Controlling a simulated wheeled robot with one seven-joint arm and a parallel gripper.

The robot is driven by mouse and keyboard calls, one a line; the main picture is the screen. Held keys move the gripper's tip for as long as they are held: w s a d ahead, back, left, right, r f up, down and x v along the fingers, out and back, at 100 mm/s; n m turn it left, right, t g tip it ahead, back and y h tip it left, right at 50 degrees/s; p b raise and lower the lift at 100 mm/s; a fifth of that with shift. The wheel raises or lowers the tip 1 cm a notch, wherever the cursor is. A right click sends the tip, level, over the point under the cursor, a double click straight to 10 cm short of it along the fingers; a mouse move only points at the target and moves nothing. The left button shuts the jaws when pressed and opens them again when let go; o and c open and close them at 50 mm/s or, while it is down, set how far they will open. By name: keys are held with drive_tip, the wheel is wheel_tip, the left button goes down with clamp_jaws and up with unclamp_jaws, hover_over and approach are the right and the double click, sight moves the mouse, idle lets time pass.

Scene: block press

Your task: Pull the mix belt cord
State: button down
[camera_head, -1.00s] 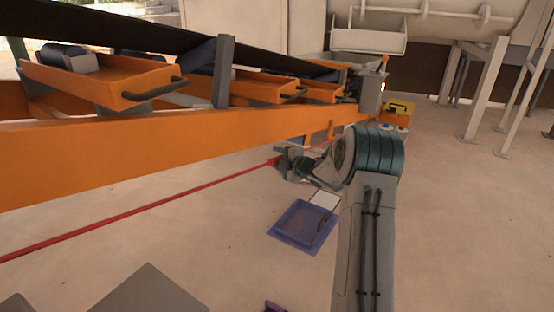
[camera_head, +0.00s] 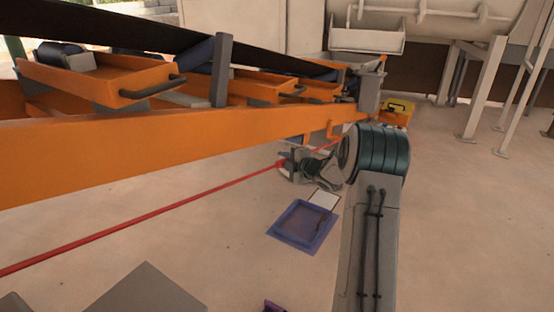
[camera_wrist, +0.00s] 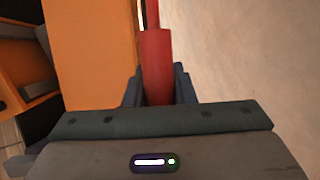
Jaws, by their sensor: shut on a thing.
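The red mix belt cord (camera_head: 150,217) runs along the side of the orange conveyor frame (camera_head: 140,158), from the lower left toward the far end. My gripper (camera_head: 286,164) is at the cord, below the frame's lower edge. In the wrist view the cord (camera_wrist: 156,60) comes down between the two fingers of my gripper (camera_wrist: 158,88), which are shut on it. The part of the cord inside the jaws is partly hidden by the gripper body. Beyond my gripper the cord is partly hidden by my arm.
A yellow box (camera_head: 397,111) stands at the conveyor's far end. A grey block (camera_head: 150,290) is at the lower front. The floor at right is open.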

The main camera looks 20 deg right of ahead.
drive_tip(key=shift+s+d, duration=0.15)
drive_tip(key=c, duration=1.2)
unclamp_jaws()
drive_tip(key=v, duration=1.3)
drive_tip(key=shift+s+p, duration=0.35)
drive_tip(key=shift+p, duration=0.05)
drive_tip(key=shift+r, duration=0.1)
